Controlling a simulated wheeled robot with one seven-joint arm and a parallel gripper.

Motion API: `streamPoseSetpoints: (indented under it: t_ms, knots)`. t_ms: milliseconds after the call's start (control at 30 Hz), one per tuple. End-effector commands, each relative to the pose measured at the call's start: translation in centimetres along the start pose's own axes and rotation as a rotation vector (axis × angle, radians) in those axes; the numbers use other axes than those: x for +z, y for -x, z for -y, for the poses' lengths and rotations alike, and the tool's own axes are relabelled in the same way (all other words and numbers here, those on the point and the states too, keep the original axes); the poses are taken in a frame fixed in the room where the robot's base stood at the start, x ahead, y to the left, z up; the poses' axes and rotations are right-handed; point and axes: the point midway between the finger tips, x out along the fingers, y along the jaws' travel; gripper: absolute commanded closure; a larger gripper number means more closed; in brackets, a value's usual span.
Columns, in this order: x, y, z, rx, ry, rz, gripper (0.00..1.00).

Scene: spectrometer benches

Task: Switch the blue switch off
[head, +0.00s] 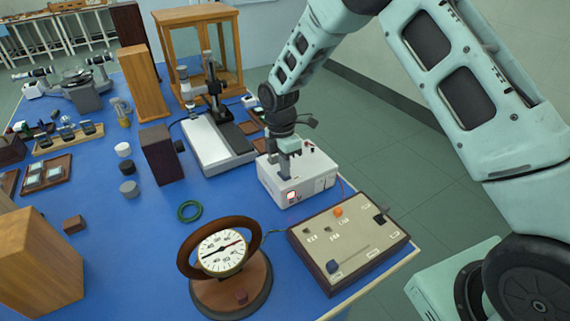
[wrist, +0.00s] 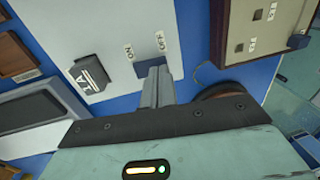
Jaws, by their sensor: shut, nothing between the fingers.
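The white box (head: 300,182) stands on the blue bench, with a red-lit window (head: 292,197) on its front. In the wrist view its white top (wrist: 115,25) carries ON and OFF labels, with my gripper's fingers (wrist: 155,78) right beside them. My gripper (head: 285,168) points down at the top of this box in the head view, shut and empty. Contact with the box cannot be told.
A beige control panel (head: 347,245) with a blue knob (head: 333,266) and an orange knob (head: 338,211) lies in front. A round dial meter (head: 222,252) stands left of it. A grey-and-white instrument (head: 205,143) is behind. Bench around the green ring (head: 189,211) is clear.

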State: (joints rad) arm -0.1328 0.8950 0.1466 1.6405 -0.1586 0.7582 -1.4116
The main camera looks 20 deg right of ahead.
Motion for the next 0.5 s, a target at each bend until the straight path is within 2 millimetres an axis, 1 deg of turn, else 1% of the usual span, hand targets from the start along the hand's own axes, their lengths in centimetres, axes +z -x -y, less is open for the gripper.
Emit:
streamPoseSetpoints:
  t_ms: [100, 400, 500]
  knots:
    - [0.01, -0.40, 0.01, 0.000, 0.000, 0.000, 1.00]
    - [0.02, -0.48, 0.00, 0.001, 0.000, 0.000, 1.00]
    - [0.05, -0.86, 0.09, 0.023, -0.001, 0.001, 1.00]
